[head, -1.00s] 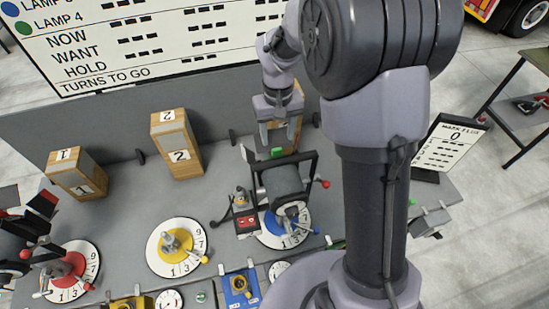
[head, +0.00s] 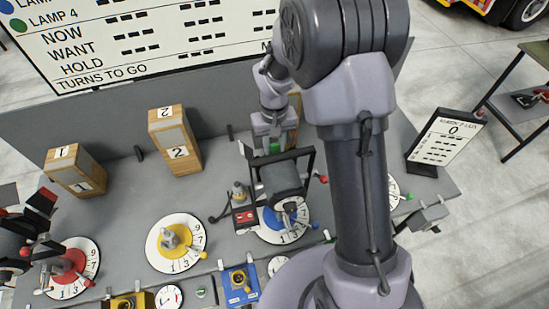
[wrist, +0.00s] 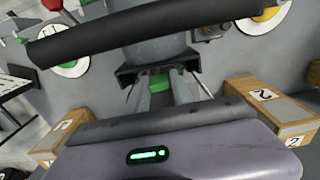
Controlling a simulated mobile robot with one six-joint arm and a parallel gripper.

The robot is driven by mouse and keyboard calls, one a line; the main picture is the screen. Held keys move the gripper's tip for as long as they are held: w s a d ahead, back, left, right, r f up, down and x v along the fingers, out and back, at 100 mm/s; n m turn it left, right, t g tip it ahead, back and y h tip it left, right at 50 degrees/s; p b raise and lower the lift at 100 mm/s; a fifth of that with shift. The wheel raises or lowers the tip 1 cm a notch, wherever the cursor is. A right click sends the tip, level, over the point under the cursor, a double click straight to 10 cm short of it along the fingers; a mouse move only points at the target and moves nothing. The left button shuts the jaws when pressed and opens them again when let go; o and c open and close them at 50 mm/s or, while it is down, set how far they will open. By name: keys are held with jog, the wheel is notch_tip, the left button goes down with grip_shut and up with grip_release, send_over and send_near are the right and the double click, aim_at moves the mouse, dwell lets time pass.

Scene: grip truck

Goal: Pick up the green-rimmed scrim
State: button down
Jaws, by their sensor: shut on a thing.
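The green-rimmed scrim shows only as a small green part (head: 274,149) at the back of the black-framed lamp (head: 283,178) over the blue dial. My gripper (head: 273,146) reaches down behind that lamp and is shut on the green part. In the wrist view, the green part of the scrim (wrist: 160,82) lies between my two grey fingers (wrist: 164,93), close against the lamp's black edge (wrist: 125,74). The rest of the scrim is hidden by the lamp and fingers. I cannot tell whether it is clear of the lamp.
Wooden blocks marked 1 (head: 76,170) and 2 (head: 175,142) stand to the left; another is partly hidden behind my gripper. A score card (head: 440,143) stands at right. Bare bench lies between the blocks and dials.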

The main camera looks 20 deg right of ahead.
dwell(0.4)
notch_tip(320, 180, up, 18)
jog(key=p, duration=0.1)
jog(key=shift+r, duration=0.1)
dwell(0.4)
